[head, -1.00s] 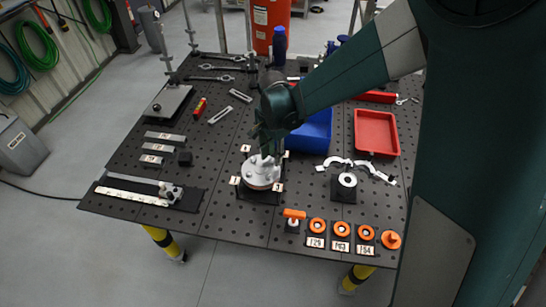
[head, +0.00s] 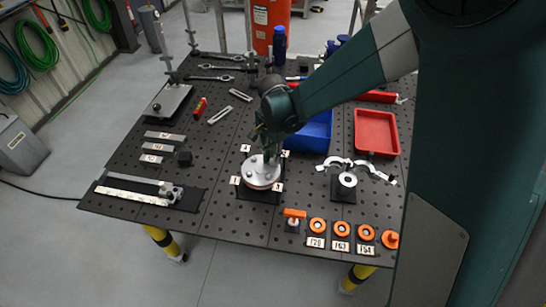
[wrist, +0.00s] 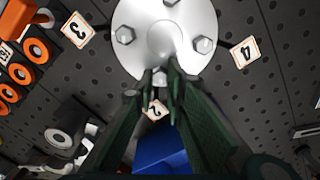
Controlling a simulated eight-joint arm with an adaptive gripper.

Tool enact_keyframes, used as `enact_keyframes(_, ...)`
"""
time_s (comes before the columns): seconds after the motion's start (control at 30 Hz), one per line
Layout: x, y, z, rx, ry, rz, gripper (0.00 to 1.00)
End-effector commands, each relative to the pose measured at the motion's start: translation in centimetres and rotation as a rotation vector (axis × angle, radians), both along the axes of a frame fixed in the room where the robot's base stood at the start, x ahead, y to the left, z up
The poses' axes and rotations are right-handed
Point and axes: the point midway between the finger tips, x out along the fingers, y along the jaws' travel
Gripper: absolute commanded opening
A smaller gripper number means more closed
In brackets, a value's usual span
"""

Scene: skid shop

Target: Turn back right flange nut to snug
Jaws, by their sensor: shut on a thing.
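A pale round flange (head: 260,175) sits on a dark base plate on the perforated table, with hex nuts on its face. It also shows in the wrist view (wrist: 164,45), with a nut at left (wrist: 125,35), one at right (wrist: 203,45) and one at the top edge. My gripper (wrist: 161,76) is at the flange's back right edge, beside the label marked 2 (wrist: 155,110). Its fingers are shut on the back right nut (wrist: 160,79), which is partly hidden between the fingertips. In the head view my gripper (head: 271,152) comes down from behind the flange.
A blue bin (head: 316,134) stands just behind and right of the flange. A red tray (head: 376,132) lies farther right. An open clamp (head: 355,165), orange-topped parts (head: 342,229) and an orange-handled tool (head: 294,214) lie right and in front. Metal bars (head: 165,136) lie left.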

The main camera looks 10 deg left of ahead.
Motion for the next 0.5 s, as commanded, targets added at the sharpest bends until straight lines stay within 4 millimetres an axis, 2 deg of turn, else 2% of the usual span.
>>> enact_keyframes(0.23,-0.01,-0.01,-0.09,0.000,0.000,-0.097,0.01)
enact_keyframes(0.5,0.00,0.00,0.03,0.000,0.000,-0.109,0.01)
